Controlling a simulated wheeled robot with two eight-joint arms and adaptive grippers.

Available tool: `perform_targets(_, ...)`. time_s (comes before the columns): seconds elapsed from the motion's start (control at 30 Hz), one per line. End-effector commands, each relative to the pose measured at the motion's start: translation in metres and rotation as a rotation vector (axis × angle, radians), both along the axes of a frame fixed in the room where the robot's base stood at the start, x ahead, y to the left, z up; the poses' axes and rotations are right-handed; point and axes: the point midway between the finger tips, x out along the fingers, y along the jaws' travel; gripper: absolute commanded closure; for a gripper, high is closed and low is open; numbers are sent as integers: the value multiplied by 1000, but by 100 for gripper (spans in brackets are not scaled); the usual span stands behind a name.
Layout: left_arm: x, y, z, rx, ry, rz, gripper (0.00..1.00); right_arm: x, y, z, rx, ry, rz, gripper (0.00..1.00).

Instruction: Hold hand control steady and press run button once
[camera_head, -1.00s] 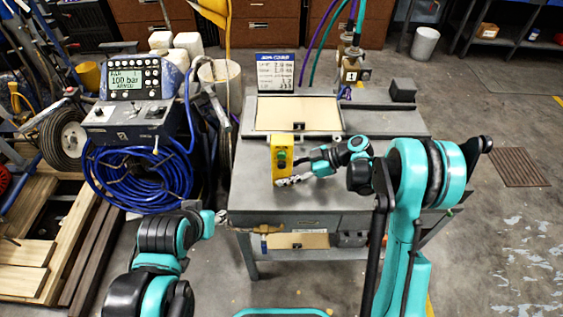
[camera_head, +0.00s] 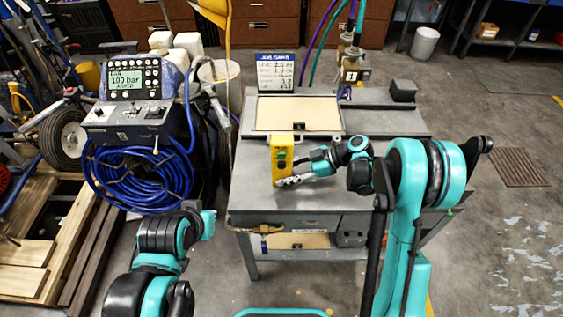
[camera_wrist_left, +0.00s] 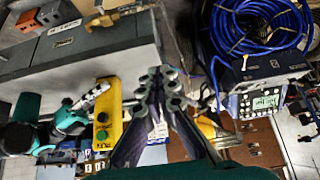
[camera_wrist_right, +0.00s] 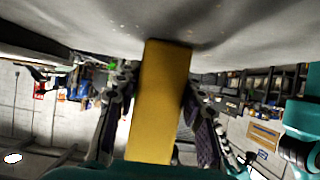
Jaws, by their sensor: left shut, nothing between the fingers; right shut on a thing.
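The hand control is a yellow box (camera_head: 281,158) with a green and a black button on its face. It stands upright at the left front of the grey cabinet top. My right gripper (camera_head: 290,181) is shut on its lower part. In the right wrist view the yellow box (camera_wrist_right: 158,105) fills the space between the fingers; whether its end touches the top cannot be told. In the left wrist view my left gripper (camera_wrist_left: 160,78) is shut and empty, apart from the yellow box (camera_wrist_left: 106,142), whose green button (camera_wrist_left: 101,135) shows. In the head view the left fingers are not clearly seen.
The grey cabinet (camera_head: 325,195) has a tan panel and a sign (camera_head: 275,72) at the back. A pressure unit (camera_head: 135,85) with a "100 bar" display and a coiled blue hose (camera_head: 137,180) stand at the left. Bare floor lies to the right.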

Motion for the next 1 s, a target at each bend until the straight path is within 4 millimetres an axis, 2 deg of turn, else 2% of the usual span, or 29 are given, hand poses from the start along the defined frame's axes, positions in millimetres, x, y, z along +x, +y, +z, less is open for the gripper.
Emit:
perform_targets(0.47, 0, 0, 0, -3, 0, 1, 100, 0, 0, -1, -2, 0, 0, 96)
perform_targets(0.57, 3, -8, -3, -52, -4, 19, 100, 0, 0, -1, -2, 0, 0, 96)
perform_targets(0.67, 11, -27, -10, -192, -10, 73, 100, 0, 0, -1, -2, 0, 1, 96)
perform_targets(0.77, 22, -59, -16, -427, -8, 162, 100, 0, 0, -1, -2, 0, 1, 96)
perform_targets(0.9, 36, -106, -14, -833, 29, 319, 100, 0, 0, -1, -2, 0, 0, 96)
perform_targets(1.0, 42, -132, -5, -1111, 80, 424, 100, 0, 0, -1, -2, 0, 0, 96)
